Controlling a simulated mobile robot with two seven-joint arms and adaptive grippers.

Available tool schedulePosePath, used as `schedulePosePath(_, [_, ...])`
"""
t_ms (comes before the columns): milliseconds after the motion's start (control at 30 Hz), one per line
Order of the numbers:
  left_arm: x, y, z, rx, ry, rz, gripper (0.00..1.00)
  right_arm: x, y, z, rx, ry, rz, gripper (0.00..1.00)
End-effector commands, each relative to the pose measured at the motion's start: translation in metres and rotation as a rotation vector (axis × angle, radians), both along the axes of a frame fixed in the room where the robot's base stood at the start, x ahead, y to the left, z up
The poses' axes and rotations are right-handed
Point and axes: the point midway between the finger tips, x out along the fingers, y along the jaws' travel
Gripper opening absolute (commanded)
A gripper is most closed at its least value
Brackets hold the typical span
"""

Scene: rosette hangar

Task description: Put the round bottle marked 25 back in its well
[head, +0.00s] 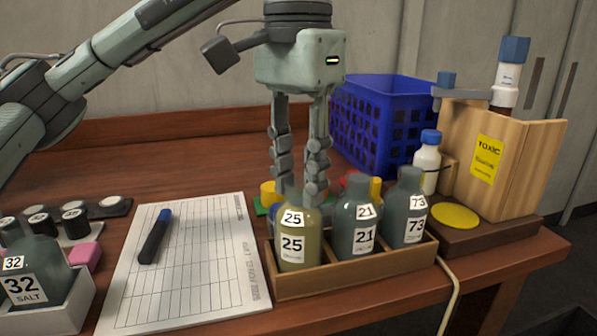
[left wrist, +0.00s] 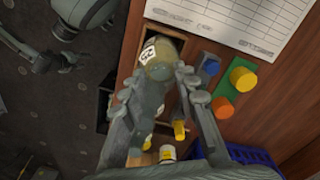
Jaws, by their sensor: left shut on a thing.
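The yellowish round bottle marked 25 (head: 297,240) stands upright in the left compartment of the wooden rack (head: 355,274). Its base is hidden behind the rack's front wall, so I cannot tell whether it rests on the bottom. My left gripper (head: 302,195) points straight down and is shut on its neck. In the left wrist view the bottle (left wrist: 160,62) lies between the fingertips (left wrist: 163,80), with the rack's wooden edge beside it. The grey bottles marked 21 (head: 357,220) and 73 (head: 405,210) stand in the other two compartments. My right gripper is not in view.
A clipboard sheet (head: 200,285) with a dark marker (head: 155,237) lies left of the rack. Bottle 32 (head: 30,270) stands in a white box at far left. Behind are colored knobs (head: 270,191), a blue crate (head: 380,120) and a wooden TOXIC box (head: 530,160). A cable runs right of the rack.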

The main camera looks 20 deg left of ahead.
Motion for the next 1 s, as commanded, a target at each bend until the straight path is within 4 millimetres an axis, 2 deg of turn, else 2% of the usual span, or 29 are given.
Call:
schedulePosePath(867, [0.0001,0.0,0.0005,-0.001,0.0,0.0,0.08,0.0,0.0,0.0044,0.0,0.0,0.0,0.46])
schedulePosePath(900, [0.0001,0.0,0.0005,-0.001,0.0,0.001,0.33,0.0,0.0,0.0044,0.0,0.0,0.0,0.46])
schedulePosePath(1000, [0.0001,0.0,0.0004,0.0,-0.001,0.0,0.45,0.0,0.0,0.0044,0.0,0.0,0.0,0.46])
